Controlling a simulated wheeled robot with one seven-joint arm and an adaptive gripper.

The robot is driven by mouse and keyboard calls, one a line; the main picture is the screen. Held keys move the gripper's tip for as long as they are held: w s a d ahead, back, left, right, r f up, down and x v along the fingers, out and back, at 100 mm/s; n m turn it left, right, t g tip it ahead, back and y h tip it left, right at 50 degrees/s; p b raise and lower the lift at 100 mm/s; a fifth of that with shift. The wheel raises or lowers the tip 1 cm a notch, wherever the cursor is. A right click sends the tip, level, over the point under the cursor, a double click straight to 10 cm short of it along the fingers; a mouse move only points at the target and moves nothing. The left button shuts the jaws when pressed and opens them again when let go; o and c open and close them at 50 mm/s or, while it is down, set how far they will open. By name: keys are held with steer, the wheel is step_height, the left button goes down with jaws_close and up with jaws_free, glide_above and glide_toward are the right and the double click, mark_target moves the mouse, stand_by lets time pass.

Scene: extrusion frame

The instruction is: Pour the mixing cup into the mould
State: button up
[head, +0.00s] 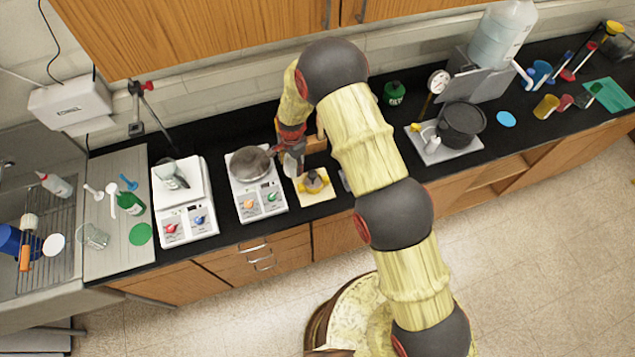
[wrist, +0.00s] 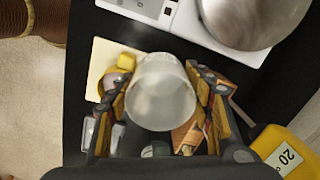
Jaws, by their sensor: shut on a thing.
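My gripper (head: 291,146) is shut on a translucent whitish cup, the mixing cup (wrist: 161,95), with one finger on each side in the wrist view. The cup also shows small in the head view (head: 290,165), below the fingers. I cannot tell its tilt or what it contains. A yellow piece with a dark middle, likely the mould (head: 314,185), sits on a cream square board (head: 323,197), right of and below the cup. In the wrist view the yellow piece (wrist: 126,62) is at the cup's left, partly hidden by the finger and cup.
A hotplate with a round grey metal vessel (head: 250,163) stands just left of the cup. A second white device (head: 184,200) is further left. A dark pot (head: 461,124) stands on the right.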

mark_target(290, 158)
steer(key=shift+w+a+f+h, duration=0.2)
steer(key=shift+f+h, duration=0.1)
steer(key=shift+h, duration=0.1)
steer(key=shift+r, duration=2.45)
steer(key=shift+s+f, duration=0.1)
steer(key=shift+s, duration=0.05)
